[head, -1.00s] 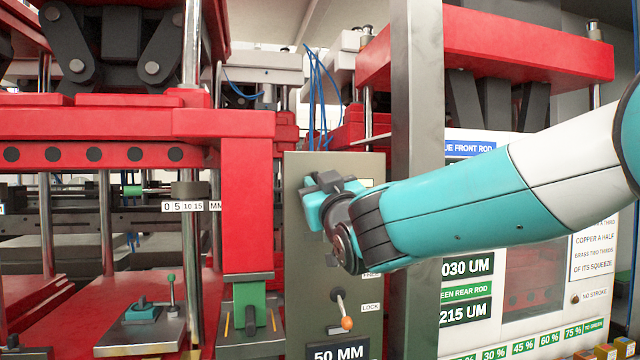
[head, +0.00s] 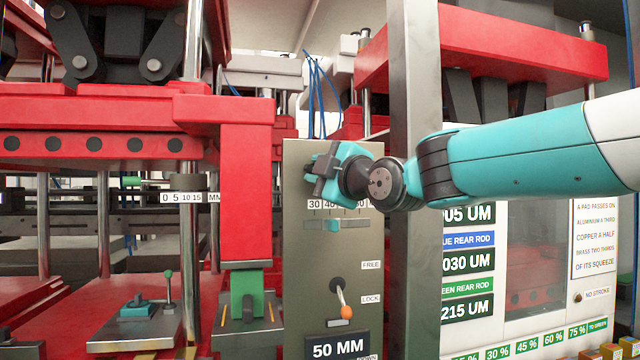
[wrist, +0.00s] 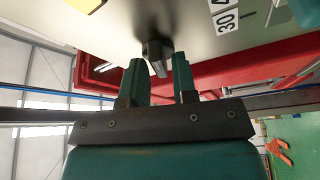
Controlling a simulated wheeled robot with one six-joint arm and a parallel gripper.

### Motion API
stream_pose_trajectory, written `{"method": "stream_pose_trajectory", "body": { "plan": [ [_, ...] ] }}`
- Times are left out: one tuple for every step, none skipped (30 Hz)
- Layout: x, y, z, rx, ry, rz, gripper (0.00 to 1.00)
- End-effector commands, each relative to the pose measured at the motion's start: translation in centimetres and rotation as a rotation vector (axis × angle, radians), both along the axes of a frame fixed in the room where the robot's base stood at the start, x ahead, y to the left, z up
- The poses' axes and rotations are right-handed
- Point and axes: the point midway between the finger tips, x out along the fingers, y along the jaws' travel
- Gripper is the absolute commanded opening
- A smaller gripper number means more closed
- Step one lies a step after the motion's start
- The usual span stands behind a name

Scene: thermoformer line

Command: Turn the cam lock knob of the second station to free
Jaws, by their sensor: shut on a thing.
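The grey-green station panel (head: 300,265) carries a lever with an orange tip (head: 346,311) beside the FREE label (head: 370,265) and the LOCK label (head: 370,299). The lever hangs down, its tip near LOCK. My gripper (head: 322,172) is at the upper left of this panel, well above the lever. In the wrist view a dark knob (wrist: 156,52) on the panel sits between my fingertips, and the gripper is shut on it. Its own marking is hidden, so I cannot tell its setting.
A grey steel post (head: 415,90) stands right of the panel, behind my arm. A red press frame (head: 247,190) stands close on the left.

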Motion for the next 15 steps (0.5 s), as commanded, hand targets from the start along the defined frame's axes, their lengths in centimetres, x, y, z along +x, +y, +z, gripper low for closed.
{"method": "stream_pose_trajectory", "body": {
  "plan": [
    [-0.01, -0.08, 0.24, -0.031, -0.022, -0.001, 0.02],
    [-0.02, -0.06, 0.28, -0.054, -0.028, -0.001, 0.02],
    [-0.02, -0.05, 0.33, -0.084, -0.037, -0.001, 0.02],
    [-0.02, -0.04, 0.31, -0.107, -0.042, -0.001, 0.02],
    [-0.01, -0.05, 0.34, -0.128, -0.049, -0.001, 0.02],
    [0.00, -0.05, 0.37, -0.154, -0.057, -0.002, 0.02],
    [-0.01, -0.04, 0.39, -0.173, -0.062, -0.002, 0.02],
    [0.01, -0.04, 0.38, -0.192, -0.067, -0.002, 0.02],
    [0.01, -0.05, 0.41, -0.213, -0.073, -0.003, 0.02],
    [0.01, -0.04, 0.42, -0.229, -0.078, -0.003, 0.02],
    [0.01, -0.05, 0.46, -0.243, -0.082, -0.003, 0.02],
    [0.02, -0.05, 0.45, -0.261, -0.086, -0.003, 0.02],
    [0.02, -0.05, 0.45, -0.273, -0.089, -0.003, 0.02],
    [0.02, -0.04, 0.46, -0.282, -0.093, -0.003, 0.02],
    [0.03, -0.04, 0.47, -0.296, -0.097, -0.004, 0.02]
  ]
}}
